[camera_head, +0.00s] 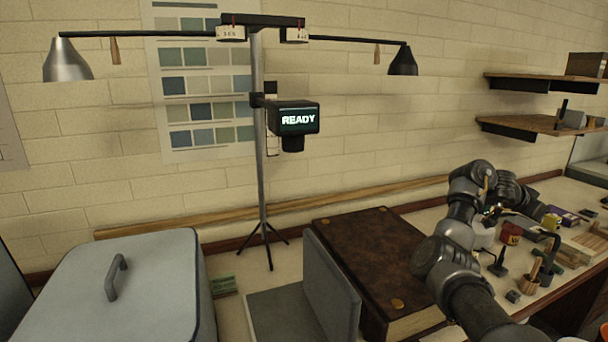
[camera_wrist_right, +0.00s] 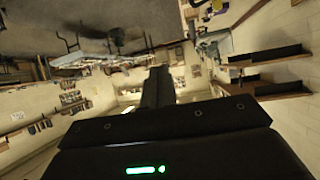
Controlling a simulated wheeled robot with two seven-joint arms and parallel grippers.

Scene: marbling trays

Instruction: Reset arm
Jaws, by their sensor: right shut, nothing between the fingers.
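My right arm (camera_head: 450,262) comes in from the bottom right of the head view. It rises, bends at the top, and its far end reaches right, over the cluttered part of the bench. I cannot make out the fingertips there. In the right wrist view my right gripper (camera_wrist_right: 158,78) shows as dark fingers pressed together above its dark body with a green light. It is shut and holds nothing. My left arm and left gripper are not in view.
A large brown book-like case (camera_head: 365,245) and a grey upright panel (camera_head: 333,290) stand left of my arm. A grey lidded box (camera_head: 80,290) is at the left. A lamp stand with a READY display (camera_head: 298,119) stands behind. Small tools (camera_head: 540,265) crowd the right; shelves (camera_head: 540,125) hang above.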

